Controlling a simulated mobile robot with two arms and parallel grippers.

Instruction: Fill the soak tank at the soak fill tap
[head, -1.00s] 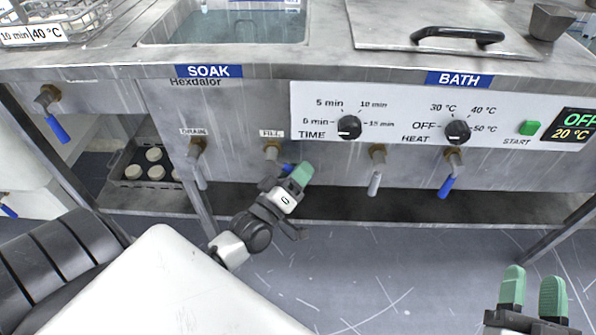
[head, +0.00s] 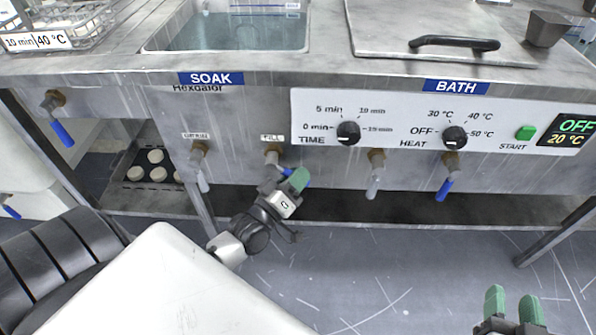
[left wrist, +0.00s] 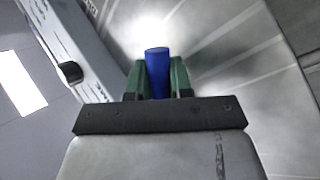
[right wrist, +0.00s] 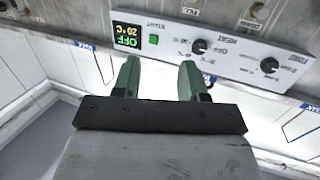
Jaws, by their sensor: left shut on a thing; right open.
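The soak tank (head: 240,32) is sunk in the bench top behind the SOAK label and holds clear, bluish water. The fill tap (head: 272,157) is on the front panel under the FILL label, and its blue lever is mostly hidden by my gripper in the head view. My left gripper (head: 291,181) is shut on the blue lever (left wrist: 157,72), which stands between the green fingers in the left wrist view. My right gripper (head: 514,306) is open and empty at the lower right, apart from the bench; its fingers (right wrist: 160,80) show spread in the right wrist view.
A drain tap (head: 199,165) hangs left of the fill tap. Two more taps hang to the right, one with a blue lever (head: 445,187). The control panel (head: 400,120) reads OFF, 20 °C. A lidded bath (head: 440,30) is at right. A crate of pale discs (head: 130,172) sits underneath.

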